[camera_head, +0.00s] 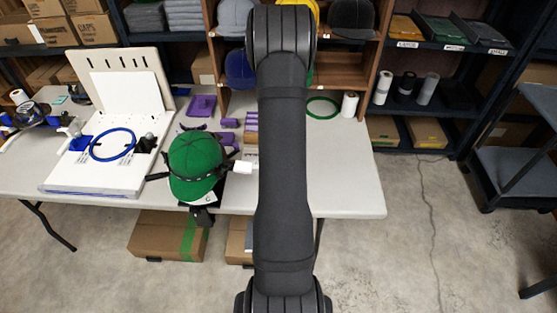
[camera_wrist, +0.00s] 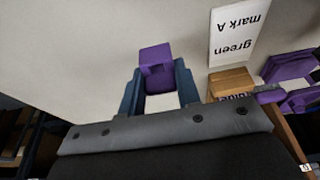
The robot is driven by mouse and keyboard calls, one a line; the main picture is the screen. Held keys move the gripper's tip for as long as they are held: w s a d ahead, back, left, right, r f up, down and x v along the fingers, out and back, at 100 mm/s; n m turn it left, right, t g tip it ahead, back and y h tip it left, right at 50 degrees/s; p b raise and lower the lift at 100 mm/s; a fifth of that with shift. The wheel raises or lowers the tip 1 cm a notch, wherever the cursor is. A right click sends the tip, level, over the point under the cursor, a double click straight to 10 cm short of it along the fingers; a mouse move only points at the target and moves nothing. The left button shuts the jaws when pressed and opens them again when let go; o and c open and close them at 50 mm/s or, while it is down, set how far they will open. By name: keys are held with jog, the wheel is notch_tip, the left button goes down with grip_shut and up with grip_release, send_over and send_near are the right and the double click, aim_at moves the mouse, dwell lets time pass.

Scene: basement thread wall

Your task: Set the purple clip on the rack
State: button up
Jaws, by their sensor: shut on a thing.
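In the wrist view, a purple clip (camera_wrist: 157,68) sits between the two dark blue fingers of my gripper (camera_wrist: 160,88). My gripper is shut on it, above the pale table top. The clip looks blocky, with a recess facing the camera. In the head view my dark arm crosses the middle of the picture, and I cannot make out the gripper or the held clip there. Other purple pieces (camera_head: 201,105) lie on the table behind the green cap. I cannot tell for certain which thing is the rack.
A green cap (camera_head: 195,166) stands on a dark holder at the table's front. A white board (camera_head: 110,185) with a blue hoop (camera_head: 112,145) is at left. In the wrist view, a printed card (camera_wrist: 236,35), a wooden block (camera_wrist: 231,82) and purple pieces (camera_wrist: 290,66) lie right of the clip.

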jog(key=shift+w+a+f, duration=0.2)
jog(key=shift+a+f, duration=0.2)
jog(key=shift+f, duration=1.85)
jog(key=shift+f, duration=0.15)
jog(key=o, duration=0.9)
jog(key=shift+o, duration=0.2)
jog(key=v, duration=1.2)
